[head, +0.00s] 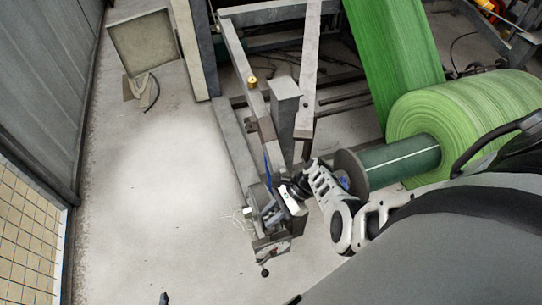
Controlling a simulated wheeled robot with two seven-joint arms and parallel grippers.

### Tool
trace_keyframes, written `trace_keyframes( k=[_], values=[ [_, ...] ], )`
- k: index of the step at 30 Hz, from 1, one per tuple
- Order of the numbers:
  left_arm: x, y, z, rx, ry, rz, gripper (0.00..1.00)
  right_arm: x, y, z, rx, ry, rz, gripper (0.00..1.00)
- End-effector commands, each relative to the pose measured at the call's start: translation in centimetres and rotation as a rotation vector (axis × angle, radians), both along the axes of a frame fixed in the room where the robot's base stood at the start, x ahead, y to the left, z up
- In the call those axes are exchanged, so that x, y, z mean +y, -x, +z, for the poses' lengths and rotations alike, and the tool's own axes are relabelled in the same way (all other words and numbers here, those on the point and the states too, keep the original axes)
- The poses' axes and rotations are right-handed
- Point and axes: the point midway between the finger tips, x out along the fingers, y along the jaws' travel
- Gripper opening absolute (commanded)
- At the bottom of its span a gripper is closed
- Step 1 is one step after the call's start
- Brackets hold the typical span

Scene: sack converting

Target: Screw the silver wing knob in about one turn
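My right gripper (276,209) is at the near end of the grey machine frame, its arm coming in from the right. Its fingers are small and dark against the metal parts there, and I cannot tell whether they are open or shut. I cannot make out the silver wing knob clearly; small grey metal parts sit right at the fingers, and the gripper may hide it. Contact cannot be told. My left gripper cannot be made out; only a small dark tip shows at the bottom edge.
A grey post (284,108) and a frame beam stand beyond the gripper. A lever with a dark ball (265,272) is below it. The floor (165,190) at left is clear.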

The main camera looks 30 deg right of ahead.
Motion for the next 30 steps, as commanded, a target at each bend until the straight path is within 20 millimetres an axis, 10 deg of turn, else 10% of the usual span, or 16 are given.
trace_keyframes(
  k=[14,30],
  values=[
    [-0.1,0.1,-0.2,0.002,0.001,-0.002,1.0,-0.7,0.0,0.5,-0.002,0.002,-0.001,0.34],
    [-0.1,0.0,0.0,0.0,0.001,0.0,1.0,-8.8,1.3,8.8,-0.001,0.003,0.0,0.34]
  ],
)
